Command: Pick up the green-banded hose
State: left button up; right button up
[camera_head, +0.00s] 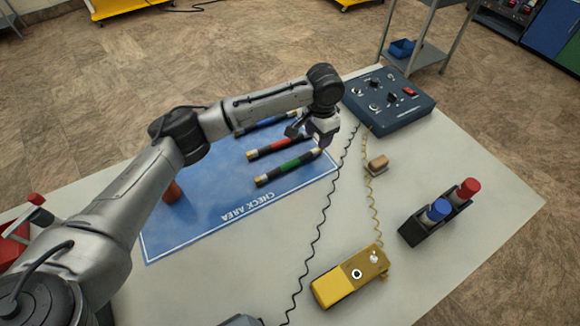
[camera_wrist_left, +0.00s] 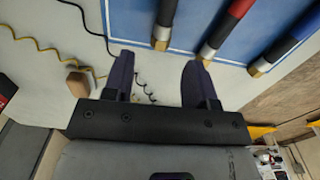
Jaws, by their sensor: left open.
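The green-banded hose (camera_head: 289,166) is a short black tube with brass ends, lying on the blue check-area mat (camera_head: 215,215), nearest the lettering of the three hoses there. My left gripper (camera_head: 308,141) is open and empty above the right ends of the red- and green-banded hoses. In the left wrist view, its fingers (camera_wrist_left: 158,80) stand apart with nothing between them. A black hose with a brass end (camera_wrist_left: 161,36) shows beyond them; its band is out of frame, but its place beside the red-banded one fits the green-banded hose. My right gripper is not in view.
The red-banded hose (camera_head: 280,147) and blue-banded hose (camera_head: 268,123) lie alongside. A control box (camera_head: 389,101), a yellow device (camera_head: 350,279) and a black holder with blue and red caps (camera_head: 428,226) stand to the right. Coiled cords cross the white table (camera_head: 480,180).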

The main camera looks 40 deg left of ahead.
aim_at(315, 150)
pick_arm(q)
jog(key=shift+f, duration=0.8)
jog(key=shift+s+a+f+b, duration=0.1)
jog(key=shift+f+b, duration=0.7)
jog(key=shift+f, duration=0.5)
jog(key=shift+s+a+f+b, duration=0.1)
jog(key=shift+f+b, duration=0.7)
jog(key=shift+f, duration=0.5)
grip_shut()
jog(key=shift+w, duration=0.1)
